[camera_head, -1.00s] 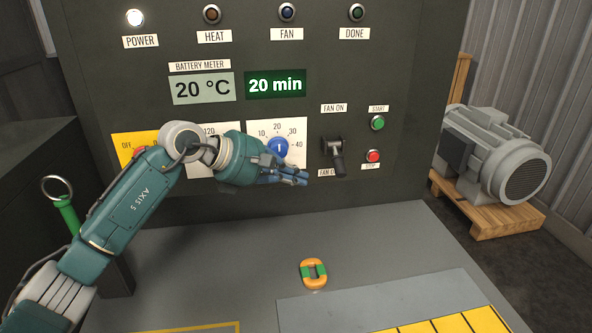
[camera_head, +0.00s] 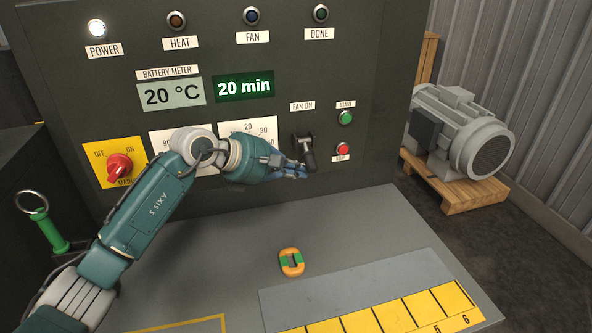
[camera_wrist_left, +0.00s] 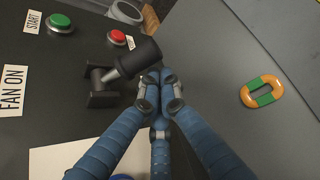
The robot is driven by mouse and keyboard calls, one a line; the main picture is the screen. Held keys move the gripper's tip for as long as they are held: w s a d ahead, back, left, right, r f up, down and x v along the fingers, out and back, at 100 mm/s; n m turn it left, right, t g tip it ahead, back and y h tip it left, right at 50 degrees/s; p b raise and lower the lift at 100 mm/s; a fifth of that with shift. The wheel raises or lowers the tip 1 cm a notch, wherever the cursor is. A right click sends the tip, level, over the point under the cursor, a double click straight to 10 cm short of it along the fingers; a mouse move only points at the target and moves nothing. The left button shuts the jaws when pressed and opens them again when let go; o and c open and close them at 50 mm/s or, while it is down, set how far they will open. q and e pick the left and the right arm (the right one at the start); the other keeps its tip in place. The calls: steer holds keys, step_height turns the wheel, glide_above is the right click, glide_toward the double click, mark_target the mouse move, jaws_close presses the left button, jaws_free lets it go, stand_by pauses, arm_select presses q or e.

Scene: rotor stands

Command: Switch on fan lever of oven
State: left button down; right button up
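The black fan lever (camera_head: 308,157) is on the oven's dark front panel (camera_head: 370,95), with its handle pointing down, below the FAN ON label (camera_head: 302,106). My left gripper (camera_head: 303,172) is beside the lever's lower end. In the left wrist view, its blue fingers (camera_wrist_left: 160,82) are drawn together at the tips, with nothing seen between them. The lever's black handle (camera_wrist_left: 134,57) is just beyond the tips; I cannot tell whether they touch. The FAN lamp (camera_head: 251,16) is dark. My right gripper is not in view.
The START (camera_head: 345,118) and STOP (camera_head: 342,149) buttons are right of the lever. A timer dial, mostly hidden, is behind my left wrist. A red main switch (camera_head: 120,168) is at left. An orange-green ring (camera_head: 291,262) lies on the grey surface below.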

mark_target(307, 167)
arm_select(q)
steer(key=shift+s+r, duration=0.1)
steer(key=shift+r, duration=0.05)
steer(key=shift+s+g, duration=0.1)
steer(key=shift+g, duration=0.2)
steer(key=shift+s+r+n, duration=0.1)
steer(key=shift+r+n, duration=0.15)
steer(key=shift+n, duration=0.05)
steer(key=shift+s+d+r+g, duration=0.1)
steer(key=shift+r+g, duration=0.05)
steer(key=shift+g, duration=0.35)
steer(key=shift+s+d+r+n+g+h+p, duration=0.1)
steer(key=shift+s+r+n+g+h+p, duration=0.15)
steer(key=shift+r+n+g, duration=0.3)
steer(key=shift+s+d+r+n+g+h+p, duration=0.1)
steer(key=shift+r+n+g+h+p, duration=0.1)
steer(key=shift+r+n+g, duration=0.3)
steer(key=shift+s+r+n+g, duration=0.15)
steer(key=shift+r+n+g, duration=0.3)
steer(key=shift+r+g, duration=0.1)
steer(key=shift+r+n+g+h, duration=0.4)
steer(key=shift+r+g, duration=0.1)
steer(key=shift+r, duration=0.65)
